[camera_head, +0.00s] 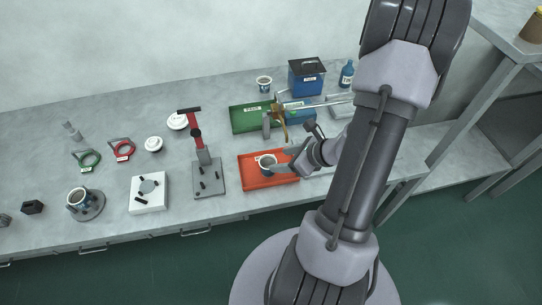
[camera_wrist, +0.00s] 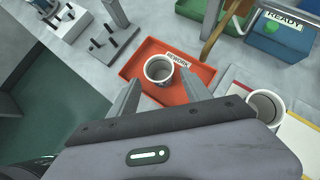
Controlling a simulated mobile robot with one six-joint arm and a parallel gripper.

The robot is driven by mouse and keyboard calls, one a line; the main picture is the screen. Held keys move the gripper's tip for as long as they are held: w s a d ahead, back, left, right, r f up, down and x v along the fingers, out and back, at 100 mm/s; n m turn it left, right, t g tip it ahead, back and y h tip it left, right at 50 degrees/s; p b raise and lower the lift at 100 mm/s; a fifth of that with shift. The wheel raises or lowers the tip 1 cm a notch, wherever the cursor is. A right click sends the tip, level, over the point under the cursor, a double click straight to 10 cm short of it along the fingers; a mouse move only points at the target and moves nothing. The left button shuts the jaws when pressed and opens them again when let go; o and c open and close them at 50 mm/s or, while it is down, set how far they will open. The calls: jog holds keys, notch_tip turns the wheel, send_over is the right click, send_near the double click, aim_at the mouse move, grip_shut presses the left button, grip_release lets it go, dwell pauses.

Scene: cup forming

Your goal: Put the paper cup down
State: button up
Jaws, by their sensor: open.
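A paper cup (camera_head: 267,161) stands upright in the red tray (camera_head: 286,182) in the head view. In the wrist view the cup (camera_wrist: 158,69) is a white, open-topped cup in the red tray (camera_wrist: 196,56), which is labelled REWORK. My gripper (camera_wrist: 160,79) is open, with one finger on each side of the cup's near part. I cannot tell whether either finger touches it. In the head view my gripper (camera_head: 283,166) reaches into the tray from the right.
A green tray (camera_head: 243,123) and a blue box (camera_head: 306,79) stand behind. A press with a red lever (camera_head: 198,138) is to the left. A second cup (camera_wrist: 268,106) stands right of my gripper in the wrist view.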

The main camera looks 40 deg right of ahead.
jog(key=w+a+r+n+g+y, duration=0.2)
jog(key=w+a+r+n+y, duration=0.15)
jog(key=a+r+n, duration=1)
jog(key=s+a+r+n+h+b, duration=0.1)
jog(key=s+a+r+n, duration=0.3)
jog(key=a+n, duration=0.3)
jog(key=s+a+r+n+g+h+b, duration=0.1)
jog(key=s+a+r+n+h+b, duration=0.1)
jog(key=s+a+r+n, duration=0.3)
jog(key=a+n, duration=0.2)
jog(key=n, duration=0.1)
jog(key=shift+s, duration=0.25)
jog(key=shift+a+h, duration=0.1)
jog(key=shift+h, duration=0.15)
